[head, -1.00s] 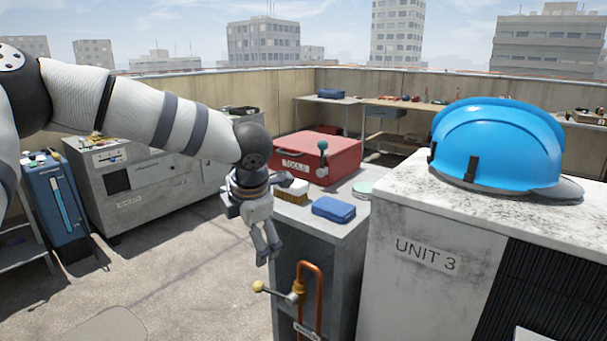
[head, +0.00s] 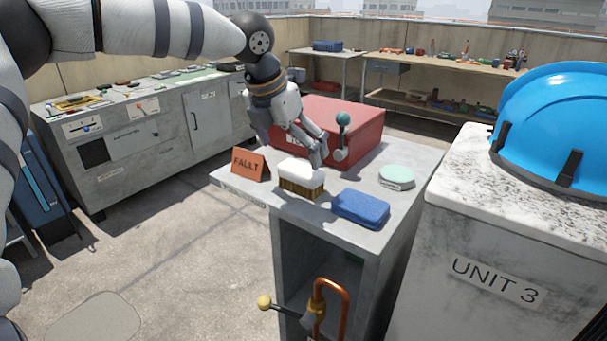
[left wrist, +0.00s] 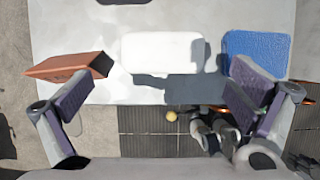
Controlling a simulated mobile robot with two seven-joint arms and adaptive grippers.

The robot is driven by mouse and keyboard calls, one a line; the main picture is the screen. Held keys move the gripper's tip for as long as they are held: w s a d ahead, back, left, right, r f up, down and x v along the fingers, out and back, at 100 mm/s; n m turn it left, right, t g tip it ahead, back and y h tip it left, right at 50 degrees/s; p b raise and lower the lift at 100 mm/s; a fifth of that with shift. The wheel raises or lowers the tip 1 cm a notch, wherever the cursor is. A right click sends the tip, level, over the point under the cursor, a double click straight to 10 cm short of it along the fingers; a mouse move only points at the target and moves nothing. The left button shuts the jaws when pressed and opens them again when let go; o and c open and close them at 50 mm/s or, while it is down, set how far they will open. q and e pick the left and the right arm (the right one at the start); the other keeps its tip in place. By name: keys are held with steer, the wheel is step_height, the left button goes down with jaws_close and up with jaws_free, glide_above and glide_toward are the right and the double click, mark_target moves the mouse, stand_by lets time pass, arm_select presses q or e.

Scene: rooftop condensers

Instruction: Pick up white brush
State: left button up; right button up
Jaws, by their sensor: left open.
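The white brush (head: 301,177) has a white top and tan bristles below, and it stands on the grey cabinet top (head: 240,194) near its front edge. My left gripper (head: 295,150) is open and empty, above and behind the brush in the head view. In the left wrist view the white brush (left wrist: 162,52) lies between and ahead of the two spread fingers (left wrist: 165,100), apart from both.
An orange FAULT sign (head: 251,165) stands left of the brush and a blue case (head: 360,208) lies right of it. A red toolbox (head: 345,125) stands behind, and a round pale green object (head: 396,177) lies farther right. A blue hard hat (head: 555,125) rests on UNIT 3 (head: 450,240).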

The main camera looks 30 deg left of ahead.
mark_target(300, 168)
arm_select(q)
steer(key=x, duration=0.6)
steer(key=shift+d+b, duration=0.2)
steer(key=shift+b, duration=0.1)
steer(key=shift+w+f, duration=0.3)
steer(key=shift+r, duration=0.1)
steer(key=shift+c, duration=0.8)
steer(key=c, duration=1)
